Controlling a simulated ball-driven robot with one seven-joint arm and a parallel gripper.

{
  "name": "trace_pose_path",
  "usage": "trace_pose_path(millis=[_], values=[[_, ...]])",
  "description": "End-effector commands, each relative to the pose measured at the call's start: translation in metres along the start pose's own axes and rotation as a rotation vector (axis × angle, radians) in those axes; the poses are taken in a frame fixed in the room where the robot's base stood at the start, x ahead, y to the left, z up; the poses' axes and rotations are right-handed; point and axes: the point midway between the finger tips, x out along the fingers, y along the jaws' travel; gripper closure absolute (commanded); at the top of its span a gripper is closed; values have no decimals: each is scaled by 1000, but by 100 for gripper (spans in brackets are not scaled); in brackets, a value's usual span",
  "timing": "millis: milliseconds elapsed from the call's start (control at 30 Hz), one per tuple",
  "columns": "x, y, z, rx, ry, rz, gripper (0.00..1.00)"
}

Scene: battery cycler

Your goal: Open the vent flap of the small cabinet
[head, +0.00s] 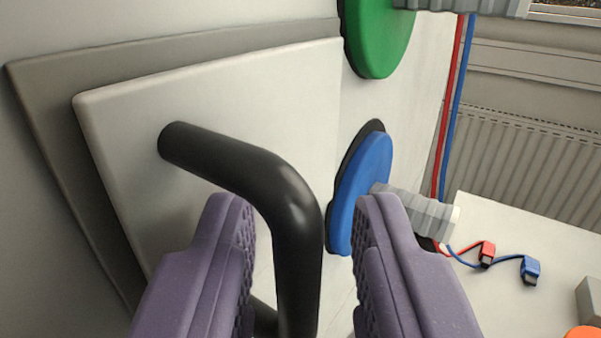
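The vent flap (120,125) is a light grey panel on the left, set in a darker grey frame (45,90). It looks closed or nearly so; its lower part is out of view. A thick black bar handle (235,165) stands out from the flap and bends downward. My gripper (300,215) has two purple ribbed fingers, parted. The handle's bend and lower length show between the fingers, with visible space to the right finger. The left finger overlaps part of the flap, and I cannot tell whether it touches the handle.
A green disc (377,35) and a blue disc (365,190) with a grey ribbed knob (422,213) sit right of the flap. Red and blue cables hang behind. A white table (510,225) holds a red connector (487,253) and a blue connector (530,270). A radiator (530,150) stands beyond.

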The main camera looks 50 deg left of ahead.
Motion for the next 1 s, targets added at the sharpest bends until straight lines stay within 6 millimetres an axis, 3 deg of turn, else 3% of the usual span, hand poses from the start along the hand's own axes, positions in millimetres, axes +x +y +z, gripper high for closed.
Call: trace_pose_path(millis=[333, 500, 1000], values=[[8, 0, 0, 0, 0, 0, 68], [8, 0, -1, 0, 0, 1, 100], [7, 9, -2, 0, 1, -53, 100]])
